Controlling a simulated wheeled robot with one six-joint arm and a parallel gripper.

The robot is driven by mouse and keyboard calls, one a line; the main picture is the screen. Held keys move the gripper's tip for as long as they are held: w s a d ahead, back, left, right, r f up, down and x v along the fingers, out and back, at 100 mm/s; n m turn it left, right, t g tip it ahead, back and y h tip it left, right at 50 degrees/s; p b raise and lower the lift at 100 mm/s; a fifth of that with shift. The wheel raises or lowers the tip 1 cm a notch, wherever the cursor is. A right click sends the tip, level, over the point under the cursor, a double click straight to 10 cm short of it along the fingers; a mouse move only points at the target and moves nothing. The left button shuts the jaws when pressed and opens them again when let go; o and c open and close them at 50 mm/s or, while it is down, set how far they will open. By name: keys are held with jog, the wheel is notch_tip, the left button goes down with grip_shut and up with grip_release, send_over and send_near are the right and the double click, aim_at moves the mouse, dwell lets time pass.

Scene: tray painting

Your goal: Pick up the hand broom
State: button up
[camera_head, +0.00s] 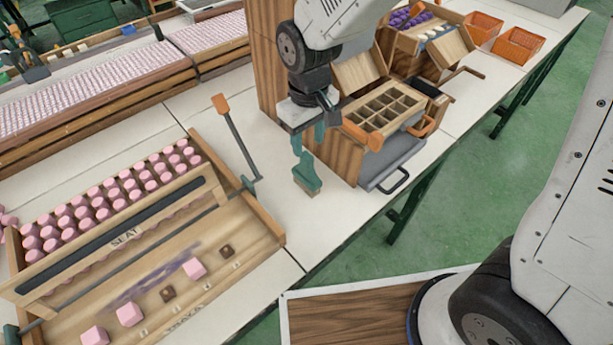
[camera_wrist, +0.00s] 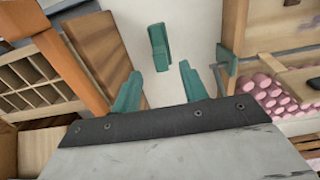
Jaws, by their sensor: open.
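The hand broom appears to be the small teal piece with a brownish lower edge (camera_head: 307,174), at the front part of the white table, left of the wooden organizer. In the wrist view the teal broom (camera_wrist: 158,47) shows beyond the gap between my fingertips. My gripper (camera_head: 308,142) points down over it, its teal fingers spread apart. In the wrist view my gripper (camera_wrist: 160,86) is open, with only pale tabletop between the fingers. In the head view the fingers overlap the broom's upper end, so I cannot tell whether they touch it.
A wooden tray fixture (camera_head: 253,212) with rows of pink pegs and an orange-tipped lever (camera_head: 220,105) stands left. A compartment organizer (camera_head: 345,165) with a grey drawer and an orange-ended handle (camera_head: 362,134) is close on the right. Orange baskets (camera_head: 518,45) sit at the far right.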

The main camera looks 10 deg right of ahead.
aim_at(307, 155)
notch_tip(307, 155, down, 8)
jog(key=shift+w+a+r, duration=0.1)
jog(key=shift+w, duration=0.05)
grip_shut()
